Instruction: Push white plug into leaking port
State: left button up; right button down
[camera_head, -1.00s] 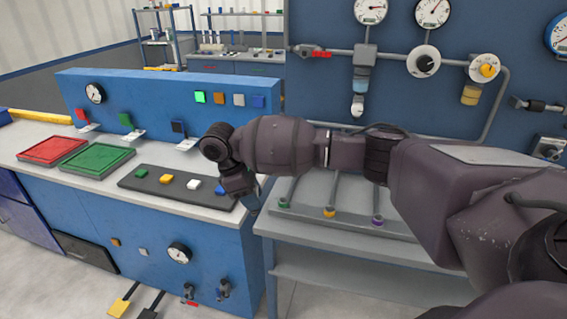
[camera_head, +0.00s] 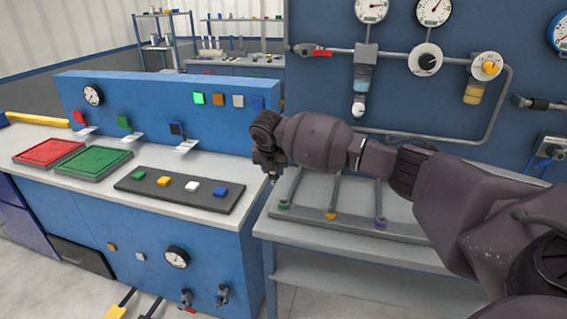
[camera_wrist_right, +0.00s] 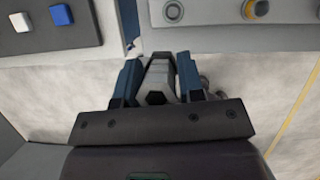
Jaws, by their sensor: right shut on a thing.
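My right gripper (camera_head: 273,178) points down near the gap between the blue console and the grey bench. In the right wrist view, its two blue fingers (camera_wrist_right: 157,60) are shut around a grey piece (camera_wrist_right: 158,74) with a dark hexagonal face. I cannot tell for sure that this is the white plug. Three pipes on the bench end in a green-ringed port (camera_head: 284,205), an orange-ringed port (camera_head: 330,215) and a purple-ringed port (camera_head: 379,223). No leak is visible. The gripper is left of these ports. My left gripper is not in view.
A dark strip (camera_head: 150,188) on the console holds green, yellow, white and blue blocks. Red (camera_head: 48,152) and green trays (camera_head: 96,162) lie left of it. A blue wall panel (camera_head: 310,90) with pipes and gauges stands behind the grey bench (camera_head: 285,230).

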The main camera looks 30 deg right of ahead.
jog(key=w+d+n+t+y, duration=0.1)
jog(key=w+d+n+y, duration=0.1)
jog(key=d+n, duration=0.3)
notch_tip(320, 180, down, 10)
jog(key=b, duration=0.6)
jog(key=shift+w, duration=0.1)
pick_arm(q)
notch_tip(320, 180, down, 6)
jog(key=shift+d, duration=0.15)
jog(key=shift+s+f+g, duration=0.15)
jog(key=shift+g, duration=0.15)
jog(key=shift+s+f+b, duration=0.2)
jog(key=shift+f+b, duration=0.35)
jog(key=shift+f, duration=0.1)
pick_arm(e)
jog(key=shift+f, duration=1.55)
jog(key=c, duration=0.7)
grip_release()
